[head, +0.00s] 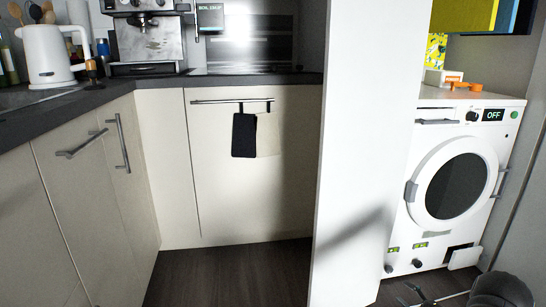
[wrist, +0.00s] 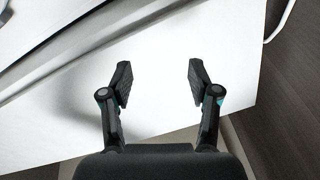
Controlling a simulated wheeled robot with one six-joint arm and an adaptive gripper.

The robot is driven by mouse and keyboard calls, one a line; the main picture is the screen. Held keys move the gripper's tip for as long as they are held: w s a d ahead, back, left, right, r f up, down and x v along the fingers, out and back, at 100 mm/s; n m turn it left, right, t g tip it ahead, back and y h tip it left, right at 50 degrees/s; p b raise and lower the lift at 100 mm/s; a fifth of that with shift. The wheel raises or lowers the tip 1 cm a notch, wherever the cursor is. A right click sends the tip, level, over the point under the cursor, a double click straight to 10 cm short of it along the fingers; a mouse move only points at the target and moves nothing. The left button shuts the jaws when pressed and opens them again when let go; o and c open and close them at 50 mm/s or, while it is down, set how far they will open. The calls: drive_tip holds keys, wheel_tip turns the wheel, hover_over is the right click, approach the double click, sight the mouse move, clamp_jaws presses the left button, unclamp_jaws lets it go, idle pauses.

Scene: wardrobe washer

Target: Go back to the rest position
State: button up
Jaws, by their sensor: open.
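My gripper (wrist: 158,84) is open and empty in the wrist view, its two dark fingers apart over a white panel surface. In the head view my gripper (head: 428,299) shows only partly at the bottom right edge, low in front of the washing machine (head: 422,166). The washing machine is white with a round dark door that looks shut, and its display reads OFF. A small flap at its lower right stands open. I cannot tell which white surface lies under the fingers in the wrist view.
A tall white panel (head: 365,130) stands between the washer and the kitchen cabinets (head: 90,200). A dark counter (head: 60,112) holds a white kettle (head: 50,55) and a coffee machine (head: 147,40). Two cloths hang on a rail. Dark floor (head: 230,272) is clear before the cabinets.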

drive_tip(key=s+a+r+n+g+y+p, duration=0.3)
drive_tip(key=a+r+n+g, duration=0.6)
drive_tip(key=a+r+n, duration=1.3)
drive_tip(key=s+a+r+n+g+h+p, duration=0.1)
drive_tip(key=s+a+r+n+g, duration=0.1)
drive_tip(key=s+a+r+n, duration=0.4)
drive_tip(key=s+a+r+n+g+p, duration=0.1)
drive_tip(key=s+a+r+n+g, duration=0.1)
drive_tip(key=s+a+r+n, duration=0.35)
drive_tip(key=s+a+r+n+t+h+p, duration=0.1)
drive_tip(key=s+r+n+h, duration=0.3)
drive_tip(key=s+n, duration=0.6)
drive_tip(key=s+a+r+n+t+h+p, duration=0.1)
drive_tip(key=s+a+r+n+h+p, duration=0.1)
drive_tip(key=s+r+n, duration=0.7)
drive_tip(key=shift+s+a+n+t+h+p, duration=0.15)
drive_tip(key=shift+s+n+t+h+p, duration=0.15)
drive_tip(key=shift+s+n+h+p, duration=0.6)
drive_tip(key=shift+w, duration=0.3)
